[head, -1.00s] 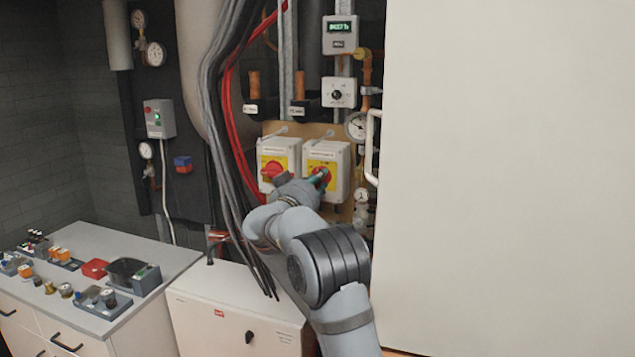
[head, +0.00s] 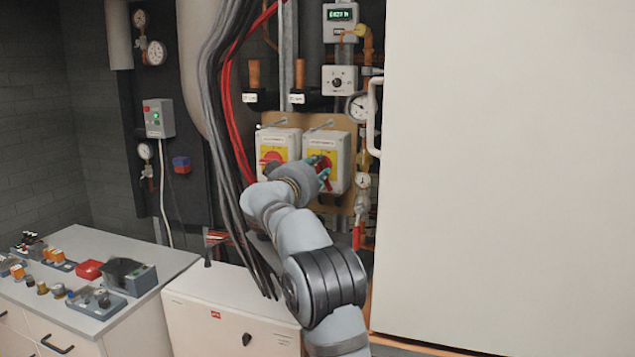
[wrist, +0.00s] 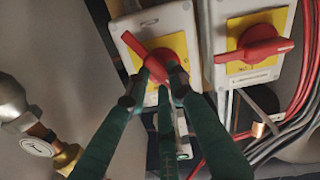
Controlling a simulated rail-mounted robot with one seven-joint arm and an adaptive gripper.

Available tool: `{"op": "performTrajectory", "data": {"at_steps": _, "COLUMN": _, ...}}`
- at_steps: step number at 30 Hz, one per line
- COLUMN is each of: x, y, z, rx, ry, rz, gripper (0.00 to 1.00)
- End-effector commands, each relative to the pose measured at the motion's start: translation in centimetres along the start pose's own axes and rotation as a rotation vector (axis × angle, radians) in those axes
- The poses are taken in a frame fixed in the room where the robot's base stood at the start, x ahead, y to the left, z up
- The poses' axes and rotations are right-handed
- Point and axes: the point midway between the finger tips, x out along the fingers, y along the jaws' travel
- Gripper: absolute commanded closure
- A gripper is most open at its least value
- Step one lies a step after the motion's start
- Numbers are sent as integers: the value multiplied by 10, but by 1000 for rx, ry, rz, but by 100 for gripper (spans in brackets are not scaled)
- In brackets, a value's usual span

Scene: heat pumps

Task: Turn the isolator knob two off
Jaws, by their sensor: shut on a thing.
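Two white isolator boxes with yellow plates and red knobs hang side by side on the wall board. My gripper (head: 324,174) is at the right-hand box (head: 341,151) in the head view. Its green fingers are shut on that box's red knob (wrist: 150,55), which sits diagonally in the wrist view with one end showing beyond the fingertips (wrist: 158,90). The fingers hide the rest of it. The other red knob (wrist: 258,47) is free and lies about crosswise on its plate; in the head view my wrist partly covers its box (head: 278,143). The box labels are too small to read.
Red and grey cables (head: 236,130) hang left of the boxes. A gauge (head: 357,107) and pipework are close on the right, beside a large white panel (head: 500,170). A white cabinet (head: 215,315) stands below, and a bench (head: 165,262) with small parts at left.

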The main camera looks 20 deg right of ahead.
Motion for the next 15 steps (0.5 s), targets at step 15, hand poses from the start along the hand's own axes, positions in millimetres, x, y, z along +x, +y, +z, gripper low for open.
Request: {"op": "performTrajectory", "data": {"at_steps": 15, "x": 0, "y": -2, "z": -2, "rx": -491, "ry": 1, "rz": 1, "gripper": 100}}
